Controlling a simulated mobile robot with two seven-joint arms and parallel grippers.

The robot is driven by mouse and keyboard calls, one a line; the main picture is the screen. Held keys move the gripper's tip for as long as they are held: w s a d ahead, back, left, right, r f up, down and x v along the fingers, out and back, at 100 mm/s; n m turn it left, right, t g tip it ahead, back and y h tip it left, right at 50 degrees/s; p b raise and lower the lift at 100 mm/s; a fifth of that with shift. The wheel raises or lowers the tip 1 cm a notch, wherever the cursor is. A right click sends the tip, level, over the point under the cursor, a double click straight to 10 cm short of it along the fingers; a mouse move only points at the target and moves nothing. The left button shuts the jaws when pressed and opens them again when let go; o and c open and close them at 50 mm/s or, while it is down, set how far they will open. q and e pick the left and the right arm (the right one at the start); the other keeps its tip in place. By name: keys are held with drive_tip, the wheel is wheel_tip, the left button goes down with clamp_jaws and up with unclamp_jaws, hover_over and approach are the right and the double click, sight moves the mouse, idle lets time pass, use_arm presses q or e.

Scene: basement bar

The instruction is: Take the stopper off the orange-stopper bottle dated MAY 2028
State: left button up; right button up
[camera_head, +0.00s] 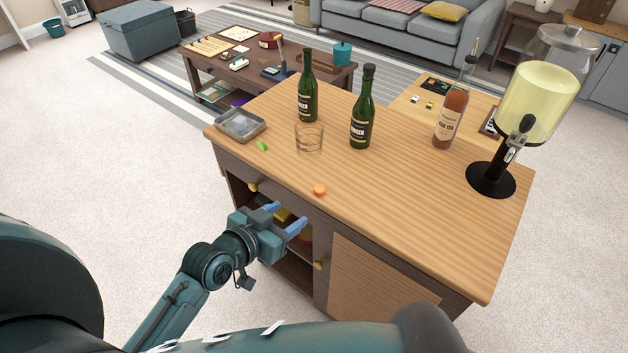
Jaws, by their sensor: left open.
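No bottle with an orange stopper and no readable date shows in the head view. Two green bottles, one at the back (308,95) and one nearer the middle (362,112), stand upright with dark tops. A reddish-brown bottle (450,118) stands upright to their right, with a thin dark piece at its top. A small orange piece (320,190) lies near the counter's front edge; I cannot tell what it is. My left gripper (286,216) is open and empty, in front of the cabinet's open compartment, below the counter top. My right gripper is not in view.
The wooden counter (410,215) also holds a grey tray (240,125), a green wedge (262,146), a clear glass (309,138) and a drink dispenser (490,180). Yellowish things (284,215) show partly inside the compartment. The counter's front right is clear.

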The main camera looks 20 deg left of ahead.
use_arm(q)
approach(319, 189)
drive_tip(key=w+d+f, duration=0.1)
drive_tip(key=w+f, duration=0.1)
drive_tip(key=shift+w+r+x, duration=0.1)
drive_tip(key=shift+r+x, duration=0.1)
drive_tip(key=shift+x, duration=1.2)
drive_tip(key=shift+w+r+x, duration=0.1)
drive_tip(key=shift+r+x, duration=0.1)
drive_tip(key=shift+x, duration=1.2)
drive_tip(key=shift+a, duration=0.15)
drive_tip(key=c, duration=1.1)
drive_tip(key=shift+r, duration=0.1)
wheel_tip(319, 189, up, 10)
drive_tip(key=shift+f+p, duration=0.1)
drive_tip(key=shift+p, duration=0.35)
